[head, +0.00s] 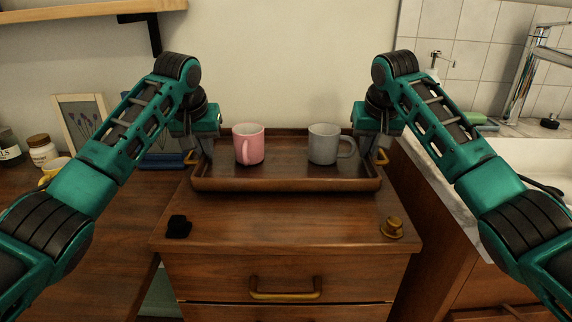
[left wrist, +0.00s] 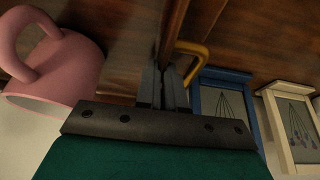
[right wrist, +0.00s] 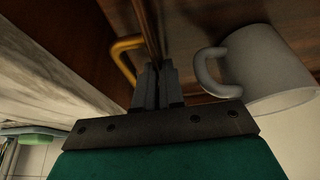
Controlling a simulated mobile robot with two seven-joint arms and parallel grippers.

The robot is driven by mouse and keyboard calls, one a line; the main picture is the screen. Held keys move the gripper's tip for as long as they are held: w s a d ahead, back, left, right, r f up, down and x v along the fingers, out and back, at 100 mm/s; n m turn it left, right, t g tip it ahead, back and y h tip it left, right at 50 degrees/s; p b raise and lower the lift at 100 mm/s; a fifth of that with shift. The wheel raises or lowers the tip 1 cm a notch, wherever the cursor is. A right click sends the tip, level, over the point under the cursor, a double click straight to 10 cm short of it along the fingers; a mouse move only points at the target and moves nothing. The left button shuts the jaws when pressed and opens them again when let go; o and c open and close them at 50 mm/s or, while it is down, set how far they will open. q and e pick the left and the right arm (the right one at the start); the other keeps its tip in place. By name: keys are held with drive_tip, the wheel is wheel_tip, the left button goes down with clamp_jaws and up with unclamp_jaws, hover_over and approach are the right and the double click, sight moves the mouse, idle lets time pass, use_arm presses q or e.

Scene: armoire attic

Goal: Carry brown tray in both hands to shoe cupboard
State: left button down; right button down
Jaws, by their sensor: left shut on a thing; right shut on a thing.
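The brown tray (head: 290,184) sits on or just above the top of a wooden drawer cabinet in the head view; I cannot tell if it touches. A pink mug (head: 249,144) and a grey mug (head: 324,144) stand upright on it. My left gripper (head: 194,152) is shut on the tray's left side wall, by a brass handle; the left wrist view shows its fingers on the wall (left wrist: 170,70). My right gripper (head: 373,150) is shut on the right side wall, beside the other brass handle (right wrist: 125,55). I cannot make out the shoe cupboard.
The drawer cabinet (head: 285,235) bears a small black object (head: 178,227) and a small brass object (head: 392,228) near its front corners. A sink counter (head: 450,175) with a tap (head: 530,65) is at right. Framed pictures (head: 80,128) and jars (head: 42,152) stand at left.

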use_arm(q)
drive_tip(key=shift+a+f, duration=0.1)
drive_tip(key=shift+a, duration=0.05)
use_arm(e)
drive_tip(key=shift+f, duration=0.15)
use_arm(q)
drive_tip(key=c, duration=1.6)
unclamp_jaws()
use_arm(e)
drive_tip(key=c, duration=1.6)
unclamp_jaws()
drive_tip(key=shift+a+f, duration=0.1)
use_arm(q)
drive_tip(key=o, duration=0.4)
drive_tip(key=shift+c, duration=0.2)
use_arm(e)
drive_tip(key=o, duration=0.4)
drive_tip(key=shift+a, duration=0.15)
drive_tip(key=shift+c, duration=0.2)
